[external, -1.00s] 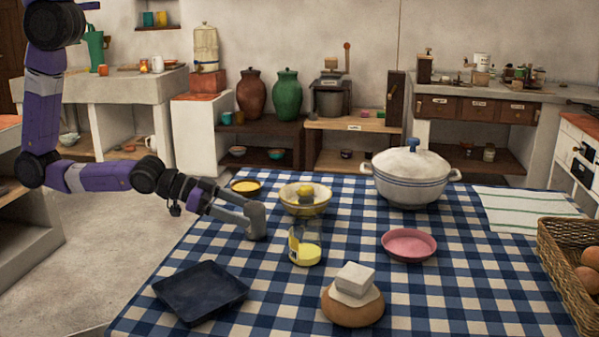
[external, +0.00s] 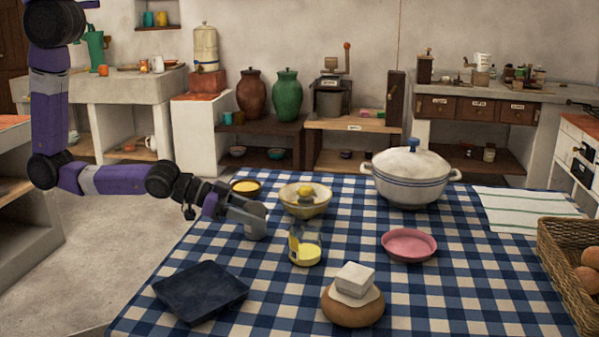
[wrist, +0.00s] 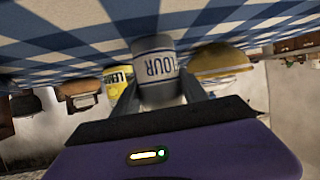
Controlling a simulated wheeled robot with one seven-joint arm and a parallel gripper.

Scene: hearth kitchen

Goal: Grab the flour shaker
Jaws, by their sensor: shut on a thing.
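The flour shaker (wrist: 154,68) is a small grey-white can with dark bands and the word FLOUR, seen between my gripper's fingers in the wrist view. In the external view my gripper (external: 250,219) is at the left side of the checked table, shut on the shaker (external: 256,231), which is largely hidden by the fingers. My gripper also shows in the wrist view (wrist: 158,92), with one finger on each side of the can. I cannot tell whether the shaker's base touches the cloth.
A glass jar with yellow contents (external: 305,250) stands just right of my gripper. A yellow-topped bowl (external: 246,187) and a cream bowl (external: 305,207) are behind. A dark square tray (external: 201,294) lies in front. A pink dish (external: 409,247) and a lidded pot (external: 411,184) are farther right.

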